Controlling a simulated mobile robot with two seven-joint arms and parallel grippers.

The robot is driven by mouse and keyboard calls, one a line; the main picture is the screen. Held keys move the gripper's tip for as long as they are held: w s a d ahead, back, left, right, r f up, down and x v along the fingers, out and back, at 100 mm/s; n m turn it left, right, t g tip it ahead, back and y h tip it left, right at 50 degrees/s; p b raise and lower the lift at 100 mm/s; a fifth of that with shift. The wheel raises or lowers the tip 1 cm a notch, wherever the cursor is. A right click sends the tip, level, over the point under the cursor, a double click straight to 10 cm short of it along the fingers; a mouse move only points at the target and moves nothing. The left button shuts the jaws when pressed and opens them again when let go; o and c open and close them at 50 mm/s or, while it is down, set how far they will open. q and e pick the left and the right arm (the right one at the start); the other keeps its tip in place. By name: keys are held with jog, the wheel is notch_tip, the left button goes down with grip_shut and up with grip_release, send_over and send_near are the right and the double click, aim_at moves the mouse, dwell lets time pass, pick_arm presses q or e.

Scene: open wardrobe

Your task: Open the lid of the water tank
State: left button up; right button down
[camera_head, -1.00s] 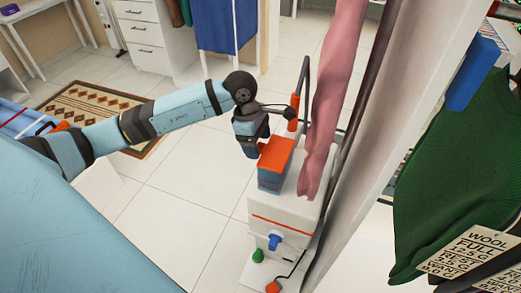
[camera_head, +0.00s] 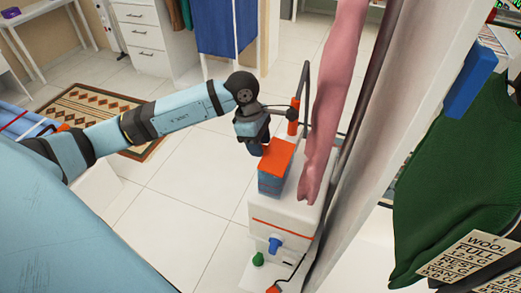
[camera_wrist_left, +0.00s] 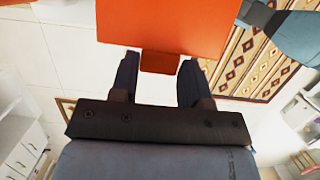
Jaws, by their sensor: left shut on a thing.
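The water tank (camera_head: 270,186) is a small blue-grey box with an orange lid (camera_head: 277,156). It sits on top of a white appliance (camera_head: 284,216) and the lid lies flat over it, apparently closed. My left gripper (camera_head: 257,150) is at the lid's far-left edge in the head view. In the left wrist view the lid (camera_wrist_left: 180,25) fills the top, and its small tab (camera_wrist_left: 161,62) is between the two fingers of my left gripper (camera_wrist_left: 160,72). The gripper is shut on the tab. My right gripper is not in view.
A pink garment (camera_head: 326,100) hangs just right of the tank, beside an orange-handled hose (camera_head: 293,115). A wardrobe panel (camera_head: 385,150) and green knitwear (camera_head: 460,180) stand further right. The tiled floor (camera_head: 190,190) left of the appliance is clear.

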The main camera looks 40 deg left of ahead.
pick_arm(q)
jog(key=shift+w+d+r+p, duration=0.1)
jog(key=shift+d+r+p, duration=0.1)
jog(key=shift+d+r, duration=0.3)
jog(key=shift+w+d+r+p, duration=0.1)
jog(key=shift+d+r+p, duration=0.1)
jog(key=shift+r, duration=0.45)
jog(key=shift+w+d+r, duration=0.25)
jog(key=shift+d+r, duration=0.7)
jog(key=shift+d, duration=0.25)
